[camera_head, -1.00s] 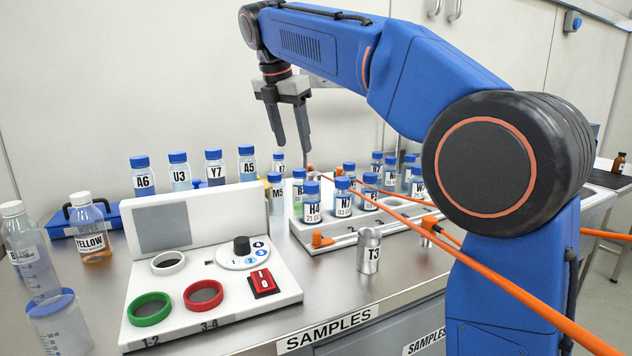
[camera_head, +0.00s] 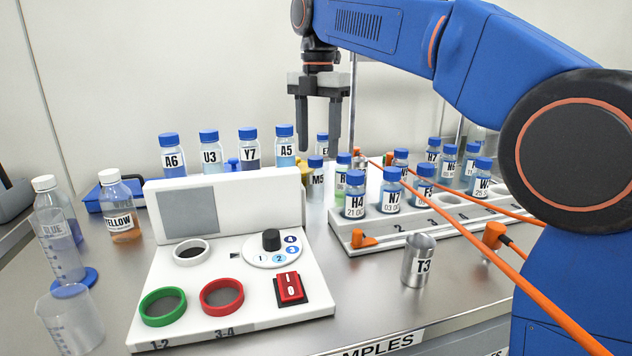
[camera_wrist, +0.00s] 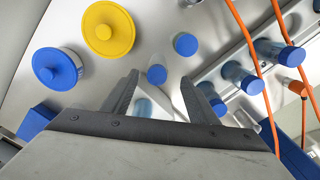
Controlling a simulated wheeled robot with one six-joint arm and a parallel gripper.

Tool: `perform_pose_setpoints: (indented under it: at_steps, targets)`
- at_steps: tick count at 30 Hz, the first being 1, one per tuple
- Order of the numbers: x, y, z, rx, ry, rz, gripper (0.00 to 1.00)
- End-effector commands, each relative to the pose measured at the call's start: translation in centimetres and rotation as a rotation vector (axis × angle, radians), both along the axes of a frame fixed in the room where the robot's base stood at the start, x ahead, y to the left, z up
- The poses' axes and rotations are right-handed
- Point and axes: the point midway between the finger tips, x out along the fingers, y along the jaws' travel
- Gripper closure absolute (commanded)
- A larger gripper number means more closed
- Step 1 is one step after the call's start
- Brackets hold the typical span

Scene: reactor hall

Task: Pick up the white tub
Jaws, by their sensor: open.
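No plainly white tub shows. In the wrist view, a round blue-lidded container (camera_wrist: 57,68) with a pale side stands at the left, and a round yellow lid (camera_wrist: 108,28) is beside it. I cannot tell whether either is the white tub. In the head view, only a bit of yellow (camera_head: 304,172) and a small blue knob (camera_head: 233,162) show behind the white panel, which hides the rest. My gripper (camera_head: 318,148) is open, empty and pointing down above the bench behind the panel. In the wrist view, its fingers (camera_wrist: 162,84) are right of both lids, with a blue-capped bottle (camera_wrist: 157,74) near the tips.
Bottles A6 (camera_head: 170,157), U3 (camera_head: 210,153), Y7 (camera_head: 249,148) and A5 (camera_head: 285,145) stand at the back. The white control panel (camera_head: 222,207) is in front. A bottle rack (camera_head: 375,240) is at right, with orange cables (camera_head: 450,240) crossing above it. Metal cup T3 (camera_head: 418,262) stands in front.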

Motion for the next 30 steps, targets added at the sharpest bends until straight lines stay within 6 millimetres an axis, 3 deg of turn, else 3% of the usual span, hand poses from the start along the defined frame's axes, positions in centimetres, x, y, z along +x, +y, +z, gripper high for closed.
perform_pose_setpoints:
  at_steps: [4, 13, 21, 30]
  targets:
    - [-0.1, 0.0, -2.1, -0.001, 0.001, 0.000, 0.46]
    - [0.0, 0.1, -4.0, 0.000, 0.000, 0.000, 0.46]
    - [0.1, 0.5, -7.6, -0.002, 0.001, -0.001, 0.46]
    - [0.1, 0.5, -8.5, -0.001, -0.001, -0.001, 0.46]
